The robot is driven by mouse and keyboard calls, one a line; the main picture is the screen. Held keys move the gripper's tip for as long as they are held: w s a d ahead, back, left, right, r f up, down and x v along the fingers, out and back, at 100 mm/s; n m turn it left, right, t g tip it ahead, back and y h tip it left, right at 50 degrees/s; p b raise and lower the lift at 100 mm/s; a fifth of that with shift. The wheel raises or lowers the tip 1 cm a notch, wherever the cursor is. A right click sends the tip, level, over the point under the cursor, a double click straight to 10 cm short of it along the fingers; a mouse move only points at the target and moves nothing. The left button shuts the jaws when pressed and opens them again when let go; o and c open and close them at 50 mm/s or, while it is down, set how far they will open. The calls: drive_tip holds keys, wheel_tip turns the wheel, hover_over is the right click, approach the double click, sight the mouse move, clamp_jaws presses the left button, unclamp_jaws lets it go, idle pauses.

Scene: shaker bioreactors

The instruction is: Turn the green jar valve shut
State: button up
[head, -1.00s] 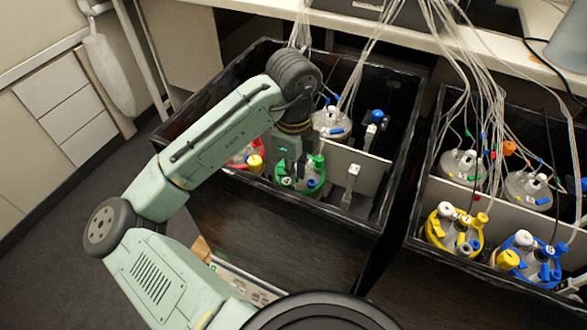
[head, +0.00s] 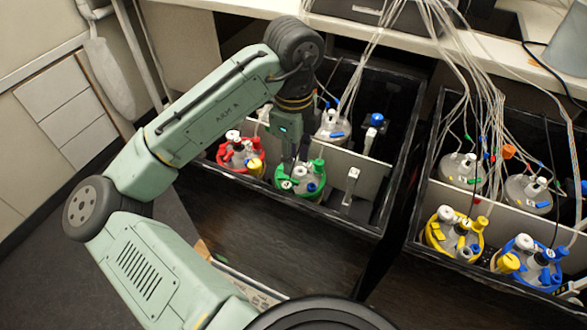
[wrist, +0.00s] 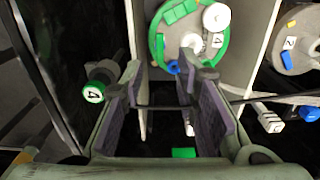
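The green-ringed jar (head: 300,180) stands in the front part of the left black box, with green, white and blue caps on its lid. In the wrist view the jar (wrist: 161,45) is at the top centre, just beyond the fingertips. A green-capped knob marked 4 (wrist: 93,93) shows left of the left finger; I cannot tell whether it is the jar's valve. My gripper (wrist: 168,80) is open, its fingers apart with nothing visible gripped. In the head view my gripper (head: 289,155) points down at the jar's rear left edge; contact is unclear.
A red-ringed jar (head: 240,153) stands close to the left. A clear-lidded jar (head: 331,126) is behind the divider (head: 368,166). A grey upright fitting (head: 350,180) is to the right. Hanging tubes (head: 362,60) run down behind. Yellow (head: 436,238) and blue (head: 523,270) jars sit in the right box.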

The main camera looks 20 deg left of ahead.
sight(294, 180)
wheel_tip(294, 180, up, 6)
drive_tip(key=shift+r, duration=0.15)
idle(0.5)
